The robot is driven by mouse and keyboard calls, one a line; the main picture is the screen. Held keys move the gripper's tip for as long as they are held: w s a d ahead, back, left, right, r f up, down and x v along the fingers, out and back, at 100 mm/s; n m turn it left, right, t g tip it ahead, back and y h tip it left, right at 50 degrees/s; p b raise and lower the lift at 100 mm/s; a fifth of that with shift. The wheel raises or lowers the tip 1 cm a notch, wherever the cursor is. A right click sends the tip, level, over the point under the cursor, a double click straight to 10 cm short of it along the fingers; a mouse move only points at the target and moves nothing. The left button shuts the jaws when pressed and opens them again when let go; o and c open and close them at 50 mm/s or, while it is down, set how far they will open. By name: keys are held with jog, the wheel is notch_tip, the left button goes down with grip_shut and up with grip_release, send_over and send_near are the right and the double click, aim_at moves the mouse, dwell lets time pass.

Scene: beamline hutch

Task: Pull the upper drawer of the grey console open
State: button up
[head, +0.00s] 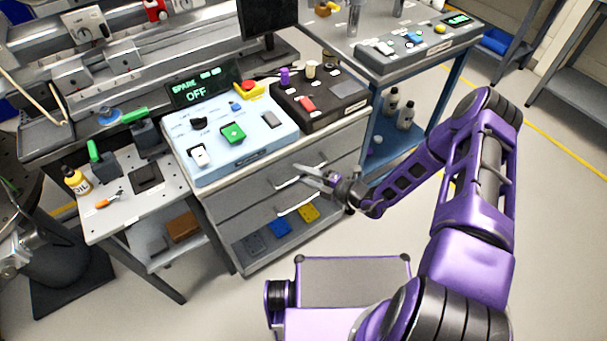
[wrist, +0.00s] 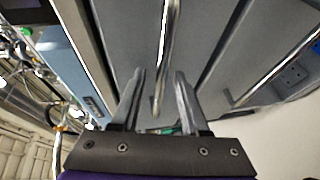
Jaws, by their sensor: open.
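The grey console (head: 225,228) stands in the middle of the head view, with two drawers above an open shelf. The upper drawer (head: 247,192) looks shut; its light bar handle (head: 287,183) shows just left of my gripper (head: 309,175). In the wrist view my gripper (wrist: 160,75) is open, one finger on each side of the upper handle (wrist: 168,35). The near end of this bar lies between the fingers; whether either finger touches it cannot be told. The lower drawer (head: 255,215) also looks shut, and its handle (head: 297,206) lies below my gripper.
A pale blue control panel (head: 205,160) and a black panel (head: 335,108) lie on the console top. Blue and yellow bins sit in the shelf below. A side table (head: 110,215) stands at left, a blue-framed bench (head: 385,62) behind. Floor in front is largely clear.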

grip_shut()
dwell(1.4)
